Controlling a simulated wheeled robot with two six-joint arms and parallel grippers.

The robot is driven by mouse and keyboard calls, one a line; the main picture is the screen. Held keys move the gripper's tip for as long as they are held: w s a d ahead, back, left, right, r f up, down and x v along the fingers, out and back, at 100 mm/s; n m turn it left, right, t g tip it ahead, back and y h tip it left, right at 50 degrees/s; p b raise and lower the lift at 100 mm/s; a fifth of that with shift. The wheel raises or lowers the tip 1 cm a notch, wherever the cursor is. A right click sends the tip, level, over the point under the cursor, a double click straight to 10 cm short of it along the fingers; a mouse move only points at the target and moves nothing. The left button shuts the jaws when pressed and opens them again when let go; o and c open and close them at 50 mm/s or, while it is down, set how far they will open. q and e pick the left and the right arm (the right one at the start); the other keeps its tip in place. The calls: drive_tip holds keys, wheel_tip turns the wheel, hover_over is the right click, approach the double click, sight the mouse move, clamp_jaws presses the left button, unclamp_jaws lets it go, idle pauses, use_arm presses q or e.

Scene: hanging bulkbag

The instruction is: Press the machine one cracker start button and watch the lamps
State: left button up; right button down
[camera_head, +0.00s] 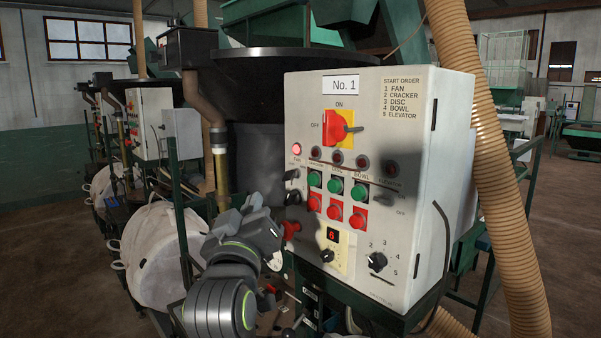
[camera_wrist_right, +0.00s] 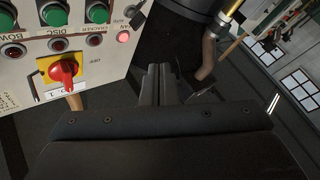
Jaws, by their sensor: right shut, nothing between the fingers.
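The control panel marked No. 1 (camera_head: 413,110) faces me. The green cracker start button (camera_head: 314,179) is on its left side, under the cracker lamp (camera_head: 315,153), which looks dark. The green button also shows in the right wrist view (camera_wrist_right: 97,12). The fan lamp (camera_head: 296,149) glows red; the disc lamp (camera_head: 337,158), bowl lamp (camera_head: 362,163) and elevator lamp (camera_head: 392,168) look dark. My right gripper (camera_head: 256,212) is left of and below the cracker button, apart from it. Its fingers (camera_wrist_right: 160,80) are shut and empty. My left gripper is not in view.
Red buttons (camera_head: 336,209) sit below the green ones. A red rotary switch (camera_head: 336,127) is above the lamps. A red knob (camera_head: 290,229) projects near my right gripper. A ribbed hose (camera_head: 490,150) stands right of the panel, and white bags (camera_head: 160,255) at left.

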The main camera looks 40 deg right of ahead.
sight(312, 180)
drive_tip(key=shift+s+d+r+m, duration=0.1)
drive_tip(key=shift+s+r+m, duration=0.3)
drive_tip(key=shift+s+r, duration=0.2)
drive_tip(key=shift+r, duration=0.1)
drive_tip(key=d+p, duration=0.4)
drive_tip(key=d, duration=0.5)
drive_tip(key=shift+w, duration=0.45)
drive_tip(key=shift+a, duration=0.1)
idle(1.5)
